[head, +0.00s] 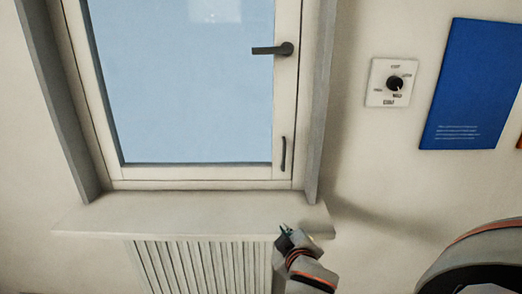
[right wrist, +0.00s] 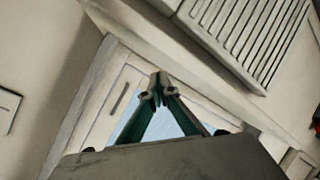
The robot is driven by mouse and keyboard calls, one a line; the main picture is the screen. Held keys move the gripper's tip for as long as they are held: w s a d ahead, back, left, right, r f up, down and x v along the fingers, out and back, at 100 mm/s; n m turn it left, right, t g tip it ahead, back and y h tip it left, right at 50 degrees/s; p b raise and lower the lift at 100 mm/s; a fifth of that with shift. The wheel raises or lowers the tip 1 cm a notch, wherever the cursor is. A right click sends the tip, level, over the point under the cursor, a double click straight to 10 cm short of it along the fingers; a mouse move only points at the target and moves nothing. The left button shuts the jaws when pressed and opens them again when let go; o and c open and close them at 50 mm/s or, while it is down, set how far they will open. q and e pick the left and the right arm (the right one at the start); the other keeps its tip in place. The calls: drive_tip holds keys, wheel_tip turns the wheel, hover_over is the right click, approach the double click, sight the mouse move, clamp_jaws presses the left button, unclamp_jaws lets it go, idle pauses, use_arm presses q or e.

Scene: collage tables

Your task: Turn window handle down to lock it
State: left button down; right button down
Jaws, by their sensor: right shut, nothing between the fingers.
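The window (head: 180,90) has a light frame and pale blue glass. Its dark lever handle (head: 272,49) sits on the right side of the frame and points left, about horizontal. A second, slim dark vertical pull (head: 283,154) is lower on the frame; it also shows in the right wrist view (right wrist: 119,98). My right gripper (head: 287,232) is below the window, at the right end of the sill, well below the lever and apart from it. In the right wrist view its green fingers (right wrist: 157,84) meet at the tips, shut and empty. My left gripper is not in view.
The sill (head: 180,215) juts out under the window above a ribbed radiator (head: 200,265). A white dial plate (head: 391,83) and a blue poster (head: 472,85) are on the wall to the right. The wall between window and dial is clear.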

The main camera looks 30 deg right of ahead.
sight(270, 50)
drive_tip(key=w+r+m+t+h, duration=0.1)
drive_tip(key=w+r+t, duration=0.1)
drive_tip(key=w+r, duration=0.35)
drive_tip(key=w+r+m+t+h, duration=0.1)
drive_tip(key=w+r+m, duration=0.1)
drive_tip(key=r, duration=0.6)
drive_tip(key=w+r+m+t+h, duration=0.1)
drive_tip(key=r+m+t+h, duration=0.1)
drive_tip(key=r, duration=1.3)
drive_tip(key=w+r+m+t+h, duration=0.2)
drive_tip(key=r+m+t, duration=0.2)
drive_tip(key=r, duration=1.1)
drive_tip(key=shift+w+d+r, duration=0.15)
drive_tip(key=shift+d+r, duration=0.15)
drive_tip(key=shift+r, duration=0.1)
